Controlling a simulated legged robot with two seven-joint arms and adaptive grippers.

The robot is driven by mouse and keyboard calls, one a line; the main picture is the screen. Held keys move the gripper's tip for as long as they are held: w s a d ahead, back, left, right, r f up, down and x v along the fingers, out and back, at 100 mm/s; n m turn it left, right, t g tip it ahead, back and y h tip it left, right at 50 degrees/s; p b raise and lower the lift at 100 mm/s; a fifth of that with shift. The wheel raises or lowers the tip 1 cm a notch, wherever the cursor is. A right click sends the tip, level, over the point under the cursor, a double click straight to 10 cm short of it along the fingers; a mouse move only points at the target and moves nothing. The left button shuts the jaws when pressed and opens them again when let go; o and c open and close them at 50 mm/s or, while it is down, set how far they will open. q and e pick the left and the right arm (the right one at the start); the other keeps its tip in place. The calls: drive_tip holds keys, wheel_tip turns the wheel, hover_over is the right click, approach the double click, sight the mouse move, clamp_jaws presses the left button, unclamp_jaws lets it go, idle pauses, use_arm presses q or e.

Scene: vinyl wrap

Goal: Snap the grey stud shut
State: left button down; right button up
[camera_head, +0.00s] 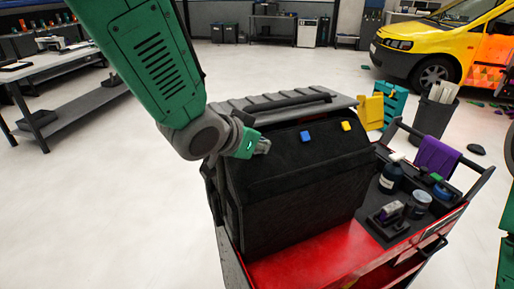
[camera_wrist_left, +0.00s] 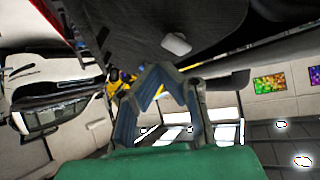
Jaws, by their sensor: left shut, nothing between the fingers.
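A black bag (camera_head: 300,195) with a flap stands on the red cart. A blue stud (camera_head: 306,137) and a yellow stud (camera_head: 346,126) sit along its flap. The grey stud (camera_wrist_left: 176,43) shows pale against the dark fabric in the left wrist view, just beyond the fingers. In the head view I cannot make it out; my gripper covers that part of the flap. My left gripper (camera_head: 263,146) is shut and empty at the left part of the flap; its fingers also show in the wrist view (camera_wrist_left: 165,75). I cannot tell whether it touches the stud. My right gripper is not in view.
The red cart (camera_head: 315,260) carries a dark tray with bottles (camera_head: 391,178) and jars at the right, and a purple cloth (camera_head: 437,157) on its handle. A grey bin (camera_head: 434,115) and yellow car (camera_head: 440,45) stand behind. A workbench (camera_head: 60,65) is at the left.

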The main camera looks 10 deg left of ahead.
use_arm(q)
drive_tip(key=shift+f, duration=0.1)
idle(0.7)
drive_tip(key=shift+w+a+f, duration=0.25)
drive_tip(key=shift+w+f, duration=0.05)
drive_tip(key=shift+w+a+f+b, duration=0.25)
drive_tip(key=shift+f+b, duration=0.1)
drive_tip(key=shift+f, duration=0.1)
idle(1.0)
drive_tip(key=shift+d, duration=0.1)
drive_tip(key=shift+s+d+r+p, duration=0.35)
drive_tip(key=shift+s+r+p, duration=0.2)
drive_tip(key=shift+r, duration=0.25)
